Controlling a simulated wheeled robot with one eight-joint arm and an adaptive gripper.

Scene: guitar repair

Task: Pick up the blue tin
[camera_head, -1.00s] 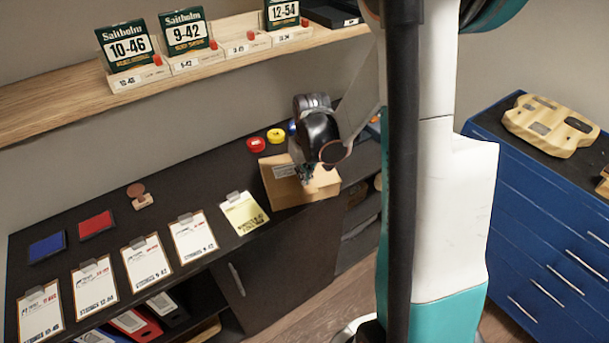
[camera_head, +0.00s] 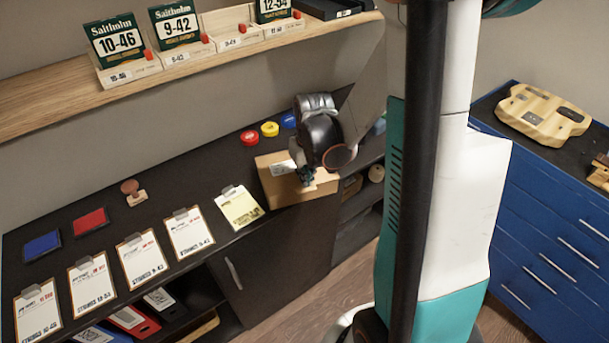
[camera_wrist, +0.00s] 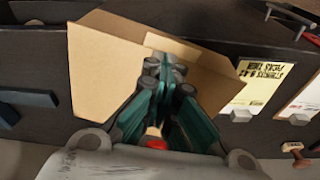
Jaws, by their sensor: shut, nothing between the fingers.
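The blue tin (camera_head: 288,120) is a small round tin at the back of the dark bench, partly hidden by my arm. It stands right of the yellow tin (camera_head: 270,129) and the red tin (camera_head: 249,137). My gripper (camera_head: 306,177) is shut and empty, pointing down over the cardboard box, in front of the blue tin and apart from it. In the wrist view my gripper (camera_wrist: 165,68) shows against the box, and a bit of a red tin (camera_wrist: 156,143) shows between the finger links. I cannot make out the blue tin there.
The cardboard box (camera_head: 275,185) sits at the bench's front edge. Several clipboards (camera_head: 140,258), a stamp (camera_head: 133,192) and red (camera_head: 90,221) and blue (camera_head: 42,246) ink pads lie left. A wooden shelf (camera_head: 60,110) with string packs is above. A blue cabinet (camera_head: 545,215) stands right.

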